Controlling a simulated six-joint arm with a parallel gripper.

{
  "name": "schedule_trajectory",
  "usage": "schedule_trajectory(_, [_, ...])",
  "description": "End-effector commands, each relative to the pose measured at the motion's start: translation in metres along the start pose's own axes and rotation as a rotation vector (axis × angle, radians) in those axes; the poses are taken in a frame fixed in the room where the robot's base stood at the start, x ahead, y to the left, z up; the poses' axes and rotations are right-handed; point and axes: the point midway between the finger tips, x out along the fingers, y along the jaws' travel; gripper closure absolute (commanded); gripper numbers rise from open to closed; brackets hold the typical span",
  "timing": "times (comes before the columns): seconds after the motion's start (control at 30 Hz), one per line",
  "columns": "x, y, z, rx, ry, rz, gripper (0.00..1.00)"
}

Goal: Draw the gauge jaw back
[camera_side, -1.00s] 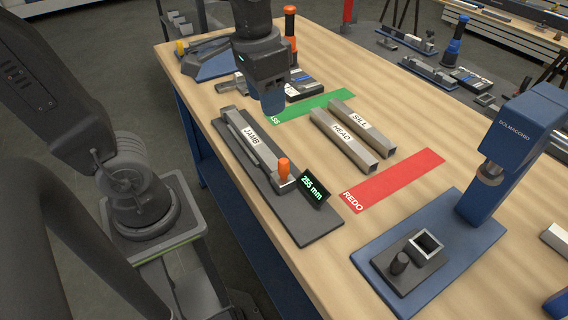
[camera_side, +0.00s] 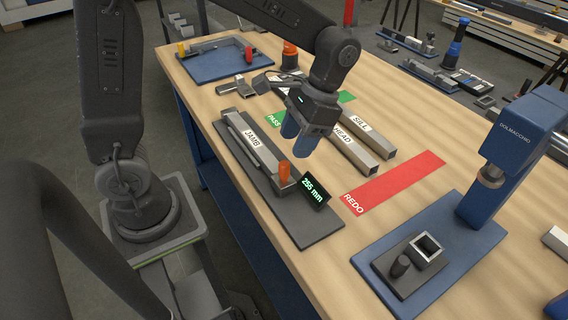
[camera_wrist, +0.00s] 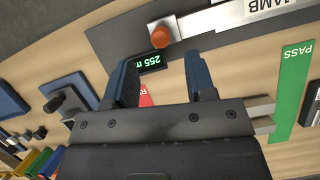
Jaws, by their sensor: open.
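The measuring gauge (camera_side: 310,232) is a dark plate near the table's left edge, with the bar labelled JAMB (camera_side: 252,142) lying along it. The gauge jaw (camera_side: 285,186) is a small light block with an orange knob (camera_side: 284,169), at the bar's near end; the knob also shows in the wrist view (camera_wrist: 160,38). The display (camera_side: 314,191) beside it reads 255 mm. My gripper (camera_side: 297,142) is open and empty, above the table to the upper right of the knob. In the wrist view its blue fingers (camera_wrist: 164,86) are spread apart, with the knob beyond them.
Bars labelled HEAD (camera_side: 352,147) and SILL (camera_side: 370,133) lie right of the gauge, partly behind my gripper. A green PASS strip (camera_side: 275,119) and red REDO strip (camera_side: 395,182) flank them. A blue press (camera_side: 515,150) stands at right.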

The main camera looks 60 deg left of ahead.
Motion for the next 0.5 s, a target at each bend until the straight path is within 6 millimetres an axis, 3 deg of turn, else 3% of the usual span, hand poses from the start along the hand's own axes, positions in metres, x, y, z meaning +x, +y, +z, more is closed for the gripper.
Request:
schedule_trajectory(0.2, [0.043,0.0,0.001,-0.001,-0.003,0.001,0.5])
schedule_trajectory(0.5, [0.068,0.0,0.0,-0.001,0.001,0.001,0.5])
